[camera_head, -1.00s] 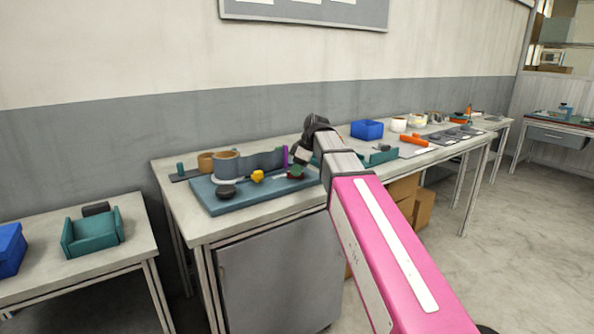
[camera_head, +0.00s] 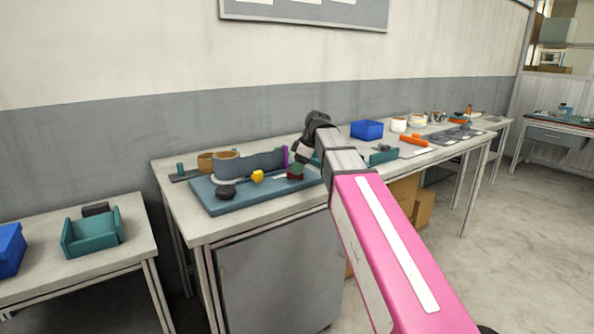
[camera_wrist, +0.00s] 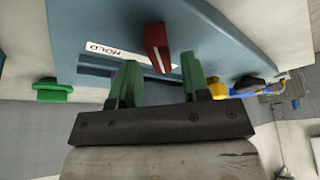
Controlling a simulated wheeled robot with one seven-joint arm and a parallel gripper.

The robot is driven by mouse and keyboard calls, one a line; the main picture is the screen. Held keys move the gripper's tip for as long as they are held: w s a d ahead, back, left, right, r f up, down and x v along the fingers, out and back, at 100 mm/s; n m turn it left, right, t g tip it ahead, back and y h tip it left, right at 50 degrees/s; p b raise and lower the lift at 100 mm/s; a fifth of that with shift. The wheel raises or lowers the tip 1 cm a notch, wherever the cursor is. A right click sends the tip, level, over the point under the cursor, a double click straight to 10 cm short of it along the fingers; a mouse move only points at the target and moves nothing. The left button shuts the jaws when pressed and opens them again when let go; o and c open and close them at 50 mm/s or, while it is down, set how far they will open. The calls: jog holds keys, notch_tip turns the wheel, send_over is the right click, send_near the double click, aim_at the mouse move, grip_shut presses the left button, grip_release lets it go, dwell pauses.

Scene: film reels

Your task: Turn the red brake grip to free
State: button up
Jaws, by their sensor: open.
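The red brake grip (camera_wrist: 157,46) shows in the wrist view as a dark red bar with a white line, on a blue-grey base (camera_wrist: 215,32). I see no contact. In the head view the red grip (camera_head: 296,174) is a small dark red spot on the blue base (camera_head: 240,203), and my gripper (camera_head: 300,162) is right above it, partly hiding it.
On the base stand a yellow knob (camera_head: 257,176), a black round piece (camera_head: 226,192) and a purple upright (camera_head: 285,156). A blue bin (camera_head: 367,130) and a teal holder (camera_head: 383,156) stand farther right on the bench. A teal cradle (camera_head: 92,236) sits on the left table.

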jog(key=v, duration=0.9)
jog(key=shift+r, duration=0.2)
